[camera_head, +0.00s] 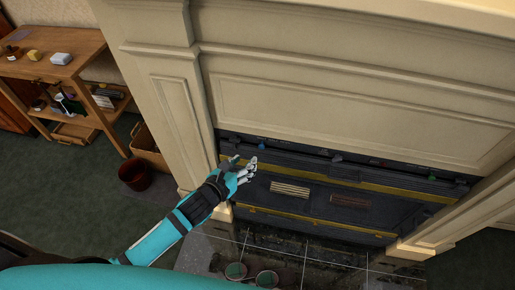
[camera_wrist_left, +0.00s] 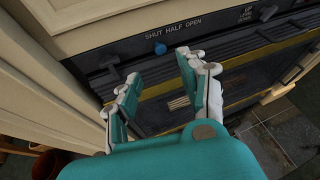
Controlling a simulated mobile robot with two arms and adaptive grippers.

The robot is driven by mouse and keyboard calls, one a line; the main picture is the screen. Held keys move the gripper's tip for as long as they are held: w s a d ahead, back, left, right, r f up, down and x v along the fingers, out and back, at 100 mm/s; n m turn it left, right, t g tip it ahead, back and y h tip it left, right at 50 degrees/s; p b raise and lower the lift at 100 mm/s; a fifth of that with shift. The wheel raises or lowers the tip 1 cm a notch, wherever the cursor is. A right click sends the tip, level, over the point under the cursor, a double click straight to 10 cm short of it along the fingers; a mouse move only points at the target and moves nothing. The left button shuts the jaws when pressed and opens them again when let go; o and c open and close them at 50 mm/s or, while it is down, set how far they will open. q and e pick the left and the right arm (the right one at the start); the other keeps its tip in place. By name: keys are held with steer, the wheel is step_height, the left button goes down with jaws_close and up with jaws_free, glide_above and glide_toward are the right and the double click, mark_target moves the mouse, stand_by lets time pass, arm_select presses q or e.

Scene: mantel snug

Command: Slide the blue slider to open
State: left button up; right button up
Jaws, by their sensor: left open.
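The blue slider (camera_head: 262,147) is a small round knob on the dark panel under the cream mantel in the head view. In the left wrist view the blue slider (camera_wrist_left: 160,48) sits below the label "SHUT HALF OPEN", near its SHUT end. My left gripper (camera_head: 246,162) is just left of and below the knob in the head view. In the wrist view the open left gripper (camera_wrist_left: 158,66) has its two fingers apart, with the knob showing beyond and between the tips. No contact is visible. My right gripper is not in view.
A dark hearth front with yellow bars (camera_head: 270,212) lies below.

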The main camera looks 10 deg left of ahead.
mark_target(261, 147)
arm_select(q)
steer(key=x, duration=0.9)
steer(key=shift+w+d+f, duration=0.1)
steer(key=shift+w, duration=0.1)
steer(key=shift+c, duration=0.4)
jaws_close()
